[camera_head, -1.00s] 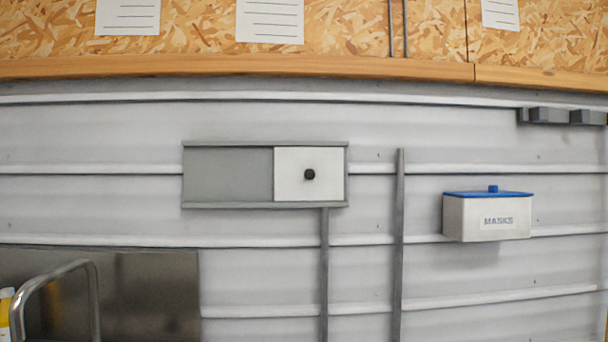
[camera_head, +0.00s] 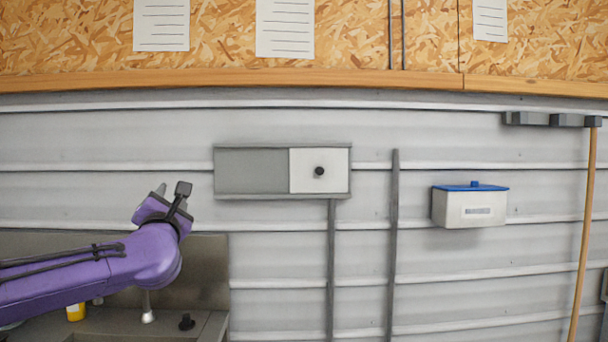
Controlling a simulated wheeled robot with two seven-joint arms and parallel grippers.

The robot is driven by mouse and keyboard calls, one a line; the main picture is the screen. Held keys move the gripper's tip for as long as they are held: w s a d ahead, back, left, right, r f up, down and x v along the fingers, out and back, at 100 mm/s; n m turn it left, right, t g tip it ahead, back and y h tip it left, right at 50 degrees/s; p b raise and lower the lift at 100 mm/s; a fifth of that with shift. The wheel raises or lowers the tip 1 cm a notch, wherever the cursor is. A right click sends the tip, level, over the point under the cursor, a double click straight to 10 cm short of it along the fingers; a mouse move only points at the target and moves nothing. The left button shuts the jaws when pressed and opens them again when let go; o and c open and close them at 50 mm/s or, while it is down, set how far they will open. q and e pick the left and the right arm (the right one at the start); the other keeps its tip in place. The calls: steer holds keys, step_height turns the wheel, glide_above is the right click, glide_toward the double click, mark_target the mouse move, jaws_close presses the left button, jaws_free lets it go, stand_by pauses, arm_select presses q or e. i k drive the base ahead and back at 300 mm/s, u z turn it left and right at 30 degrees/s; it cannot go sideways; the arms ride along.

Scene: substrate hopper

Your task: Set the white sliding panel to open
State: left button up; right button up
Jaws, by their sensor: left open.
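The white sliding panel (camera_head: 304,171) sits at the right end of a grey wall frame (camera_head: 252,196). The left part of the frame shows a plain grey surface (camera_head: 251,171). My left gripper (camera_head: 172,190) is open and empty at the end of my purple arm. In the picture it is left of the frame and a little lower, apart from it. My right gripper is not in view.
A masks box (camera_head: 468,210) with a blue lid hangs to the right. Two vertical grey conduits (camera_head: 394,245) run below and beside the frame. A metal sink unit (camera_head: 205,275) stands at lower left with a yellow bottle (camera_head: 75,311). A wooden pole (camera_head: 585,230) stands far right.

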mark_target(313, 170)
steer(key=u, duration=0.65)
steer(key=i, duration=0.8)
steer(key=z, duration=1.65)
